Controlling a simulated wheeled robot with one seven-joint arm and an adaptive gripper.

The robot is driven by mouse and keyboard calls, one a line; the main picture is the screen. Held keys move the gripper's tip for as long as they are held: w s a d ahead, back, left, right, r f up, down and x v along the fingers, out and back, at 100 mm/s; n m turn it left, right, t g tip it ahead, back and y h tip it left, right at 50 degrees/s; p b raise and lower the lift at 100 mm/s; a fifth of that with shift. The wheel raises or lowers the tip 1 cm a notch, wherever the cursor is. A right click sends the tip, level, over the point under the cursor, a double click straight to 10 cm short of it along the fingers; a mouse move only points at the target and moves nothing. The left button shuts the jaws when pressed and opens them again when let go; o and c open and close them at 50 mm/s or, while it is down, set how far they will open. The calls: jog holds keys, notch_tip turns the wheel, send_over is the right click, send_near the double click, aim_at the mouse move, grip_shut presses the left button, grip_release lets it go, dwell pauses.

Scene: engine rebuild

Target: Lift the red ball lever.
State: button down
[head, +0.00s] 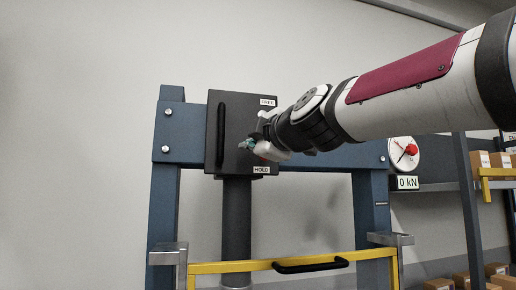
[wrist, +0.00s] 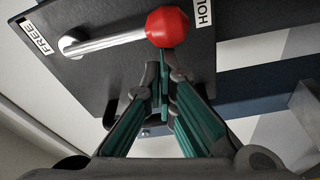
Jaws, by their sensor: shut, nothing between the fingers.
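The red ball (wrist: 168,27) caps a silver lever arm (wrist: 105,40) on a dark box (head: 240,125). In the wrist view the ball end lies by the HOLD label (wrist: 203,12), and the pivot end lies nearer the FREE label (wrist: 33,38). My gripper (wrist: 164,78) is shut and empty, with its fingertips right beside the ball; I cannot tell whether they touch it. In the head view my gripper (head: 246,145) is in front of the box and hides most of the lever.
A blue press frame (head: 168,135) carries the box. A black vertical handle (head: 221,135) is on the box's left. A yellow guard bar (head: 225,267) with a black handle (head: 310,265) crosses below. A gauge (head: 404,154) and shelves with boxes stand at right.

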jog(key=shift+d, duration=0.1)
jog(key=shift+w+d+f+n+b, duration=0.15)
jog(key=shift+n+b, duration=0.15)
jog(key=shift+b, duration=0.2)
